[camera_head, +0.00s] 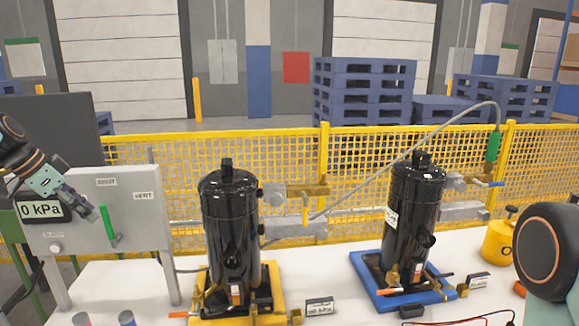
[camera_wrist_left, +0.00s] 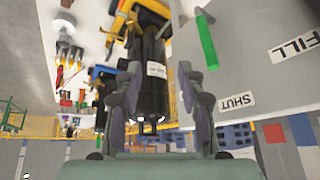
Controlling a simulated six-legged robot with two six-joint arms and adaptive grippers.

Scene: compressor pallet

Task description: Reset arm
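My left arm comes in from the left in the head view, with its gripper (camera_head: 88,212) in front of the grey control panel (camera_head: 135,235), just left of a green lever (camera_head: 108,222). In the left wrist view the gripper (camera_wrist_left: 163,85) has its two fingers apart with nothing held between them. The green lever (camera_wrist_left: 206,42) shows there beyond and right of the fingers, apart from them. My right arm (camera_head: 545,250) shows only as a dark joint with an orange ring at the right edge; its gripper is out of view.
A gauge reading 0 kPa (camera_head: 40,210) is on the panel's left. Two black compressors (camera_head: 230,225) (camera_head: 412,215) stand on yellow and blue bases on the white worktop (camera_head: 345,290). A yellow mesh fence (camera_head: 350,160) runs behind. A yellow canister (camera_head: 498,243) is near my right arm.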

